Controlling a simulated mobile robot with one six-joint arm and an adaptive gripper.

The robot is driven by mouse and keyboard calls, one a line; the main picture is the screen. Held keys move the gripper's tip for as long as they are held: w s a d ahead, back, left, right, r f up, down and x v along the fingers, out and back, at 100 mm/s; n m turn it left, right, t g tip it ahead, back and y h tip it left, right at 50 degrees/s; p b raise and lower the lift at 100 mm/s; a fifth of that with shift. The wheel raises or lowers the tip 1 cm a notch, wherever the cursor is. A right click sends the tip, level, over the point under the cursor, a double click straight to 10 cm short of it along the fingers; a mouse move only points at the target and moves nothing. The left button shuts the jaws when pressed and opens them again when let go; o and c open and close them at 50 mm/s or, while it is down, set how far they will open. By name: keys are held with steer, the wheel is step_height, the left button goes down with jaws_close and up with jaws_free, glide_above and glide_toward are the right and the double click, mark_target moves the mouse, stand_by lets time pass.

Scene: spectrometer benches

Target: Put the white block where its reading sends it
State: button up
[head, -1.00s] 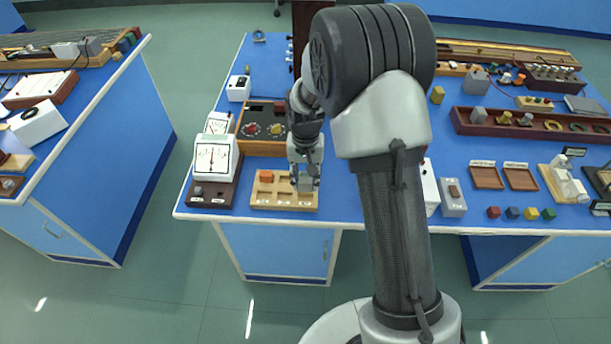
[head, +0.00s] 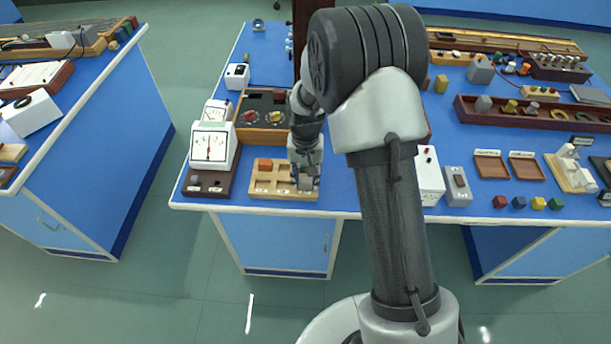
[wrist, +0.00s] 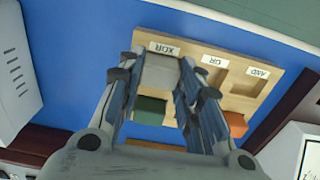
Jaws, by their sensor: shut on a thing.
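My gripper (wrist: 158,95) is shut on a pale grey-white block (wrist: 158,74), seen between its fingers in the wrist view. The block is at the XOR-labelled place of a wooden tray (wrist: 192,68); I cannot tell whether it touches the bottom. The OR and AND places beside it look empty. A green block (wrist: 150,108) lies in the tray behind the XOR place, and an orange block (wrist: 236,124) lies behind the AND place. In the head view, my gripper (head: 306,180) is over the right end of the tray (head: 283,195), with the orange block (head: 265,165) at its back left.
A white dial meter (head: 209,147) stands on a dark base just left of the tray. A wooden-framed panel with knobs (head: 262,118) is behind it. A white box (head: 428,175) and a grey switch box (head: 457,186) stand to the right. The bench's front edge is close to the tray.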

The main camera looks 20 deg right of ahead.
steer(key=o, duration=1.2)
steer(key=shift+r, duration=0.1)
step_height(320, 180, up, 12)
steer(key=shift+f, duration=0.1)
stand_by(0.3)
